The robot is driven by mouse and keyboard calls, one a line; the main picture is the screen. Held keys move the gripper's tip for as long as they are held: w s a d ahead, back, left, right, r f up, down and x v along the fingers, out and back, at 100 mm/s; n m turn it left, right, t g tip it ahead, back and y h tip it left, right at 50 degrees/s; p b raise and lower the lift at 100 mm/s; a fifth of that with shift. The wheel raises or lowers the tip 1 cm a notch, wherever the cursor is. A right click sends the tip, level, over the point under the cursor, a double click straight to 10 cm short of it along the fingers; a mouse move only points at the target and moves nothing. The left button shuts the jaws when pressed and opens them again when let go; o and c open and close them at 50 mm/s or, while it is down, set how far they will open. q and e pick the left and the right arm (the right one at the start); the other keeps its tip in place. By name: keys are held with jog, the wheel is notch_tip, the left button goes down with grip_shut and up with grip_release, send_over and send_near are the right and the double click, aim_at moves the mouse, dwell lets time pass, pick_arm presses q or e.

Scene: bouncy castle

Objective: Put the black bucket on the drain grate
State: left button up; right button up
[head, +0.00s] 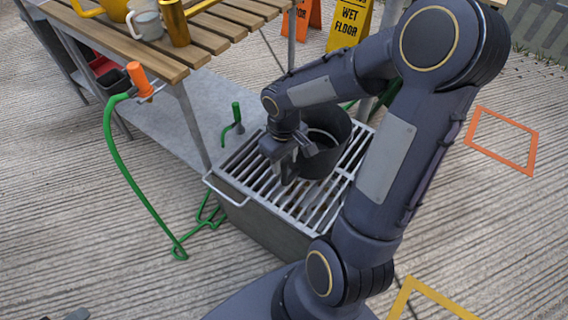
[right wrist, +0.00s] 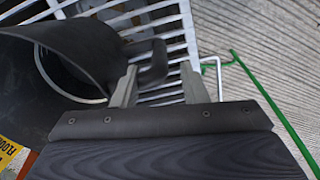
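The black bucket (head: 333,162) stands upright on the drain grate (head: 247,165), towards its far right part, and appears to rest on the bars. In the right wrist view the bucket (right wrist: 85,50) fills the upper left, with the grate bars (right wrist: 178,25) behind it. My right gripper (head: 290,160) is at the bucket's left side. In the right wrist view its two fingers (right wrist: 160,88) stand apart, with the bucket's dark handle (right wrist: 155,65) between them and gaps beside it. A small dark piece at the head view's bottom left edge may be my left gripper.
A slatted wooden table (head: 205,38) with yellow and grey vessels stands at the back left. A green hose stand with an orange nozzle (head: 140,80) is left of the grate. Yellow and orange wet-floor signs (head: 347,25) stand behind. Orange and yellow outlines mark the floor at right.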

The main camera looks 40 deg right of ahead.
notch_tip(320, 180, up, 7)
jog(key=shift+r+p, duration=0.15)
jog(key=shift+p, duration=0.9)
jog(key=s+a+r+m+t+y, duration=0.1)
jog(key=s+a+r+t+y, duration=0.1)
jog(key=s+a+r, duration=0.2)
jog(key=s+a+r+m+t+y, duration=0.1)
jog(key=s+a+r+t, duration=0.2)
jog(key=s+a, duration=0.2)
jog(key=s, duration=0.2)
jog(key=shift+s+r+m+t+y, duration=0.3)
jog(key=shift+s+r+y, duration=0.05)
jog(key=shift+s+y, duration=0.05)
notch_tip(320, 180, up, 25)
jog(key=p, duration=2.5)
